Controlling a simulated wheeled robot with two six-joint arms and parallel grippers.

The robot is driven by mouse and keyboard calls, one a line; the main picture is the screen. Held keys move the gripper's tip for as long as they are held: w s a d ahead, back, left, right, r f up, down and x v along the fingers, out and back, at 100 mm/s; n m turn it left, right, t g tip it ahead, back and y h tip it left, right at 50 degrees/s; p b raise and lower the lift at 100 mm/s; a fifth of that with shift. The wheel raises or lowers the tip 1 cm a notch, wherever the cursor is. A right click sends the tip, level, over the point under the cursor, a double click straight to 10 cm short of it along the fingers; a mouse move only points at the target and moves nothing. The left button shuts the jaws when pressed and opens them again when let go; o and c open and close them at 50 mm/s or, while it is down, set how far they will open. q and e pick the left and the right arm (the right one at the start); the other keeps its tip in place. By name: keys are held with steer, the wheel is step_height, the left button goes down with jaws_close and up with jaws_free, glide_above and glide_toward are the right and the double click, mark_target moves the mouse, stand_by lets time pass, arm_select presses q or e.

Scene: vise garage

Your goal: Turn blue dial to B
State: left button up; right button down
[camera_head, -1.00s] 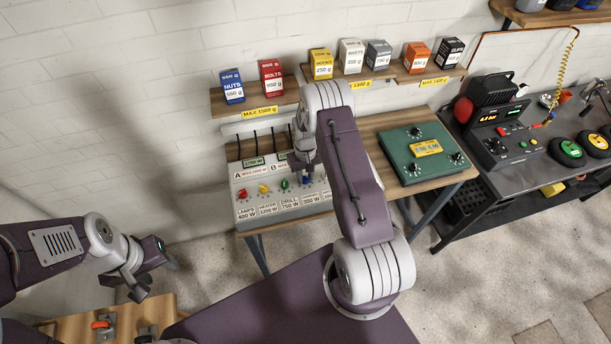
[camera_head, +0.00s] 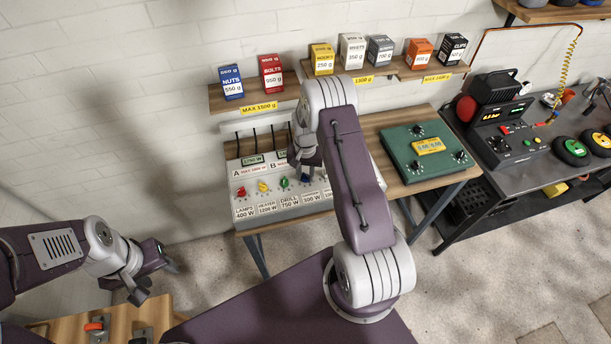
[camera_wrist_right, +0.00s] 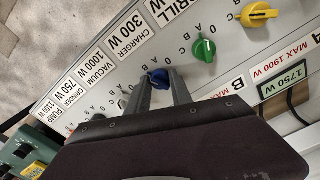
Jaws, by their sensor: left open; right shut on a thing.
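The blue dial (camera_wrist_right: 158,78) shows in the right wrist view on the sloped white panel (camera_wrist_right: 120,55), beside the charger 300 W label. My right gripper (camera_wrist_right: 160,90) is shut on it, with one finger on each side. The gripper hides part of the dial and its marks, so I cannot tell which letter it points to. In the head view my right arm covers part of the panel (camera_head: 240,197), and the right gripper (camera_head: 303,168) is partly hidden. My left gripper (camera_head: 156,281) is open and empty, low at the left, away from the panel.
A green dial (camera_wrist_right: 204,50) and a yellow dial (camera_wrist_right: 258,14) sit beside the blue one; a red dial (camera_head: 241,192) is at the panel's left end. A green box (camera_head: 427,147) stands right of the panel. A shelf with labelled boxes (camera_head: 271,74) hangs above.

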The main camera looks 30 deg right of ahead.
steer(key=shift+m, duration=0.7)
steer(key=c, duration=1.4)
jaws_free()
steer(key=shift+o, duration=1.3)
steer(key=shift+w+f, duration=0.1)
step_height(320, 180, up, 9)
steer(key=shift+r+b, duration=0.1)
steer(key=shift+b, duration=0.9)
